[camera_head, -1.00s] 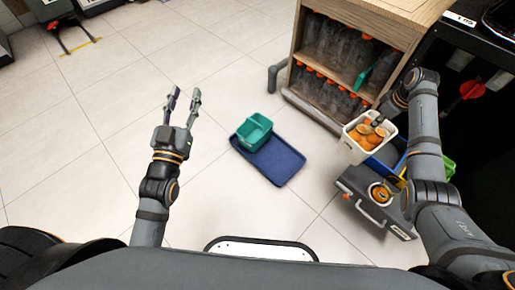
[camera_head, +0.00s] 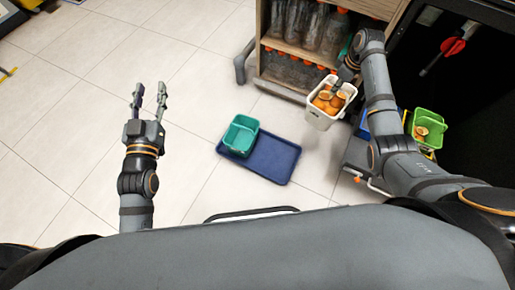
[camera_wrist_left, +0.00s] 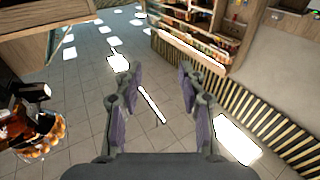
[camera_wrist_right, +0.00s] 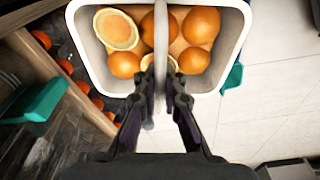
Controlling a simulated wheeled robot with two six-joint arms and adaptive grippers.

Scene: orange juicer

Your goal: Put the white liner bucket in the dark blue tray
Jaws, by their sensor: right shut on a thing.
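The white liner bucket (camera_head: 322,118) holds several oranges and orange halves. It hangs from my right gripper (camera_head: 345,80), in front of the bottle shelf. In the right wrist view my right gripper (camera_wrist_right: 163,84) is shut on the bucket's handle, with the white rim (camera_wrist_right: 88,62) around the fruit. The dark blue tray (camera_head: 272,160) lies on the floor left of and below the bucket in the head view. A teal bin (camera_head: 240,136) stands on the tray's left part; the right part is bare. My left gripper (camera_head: 150,92) is open and empty, left of the tray; its fingers (camera_wrist_left: 158,90) are spread in the left wrist view.
A wooden shelf (camera_head: 262,40) with bottles stands behind the bucket. A green container (camera_head: 428,128) with orange halves and a blue item (camera_head: 364,122) are near my right arm. The tiled floor around the tray is clear.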

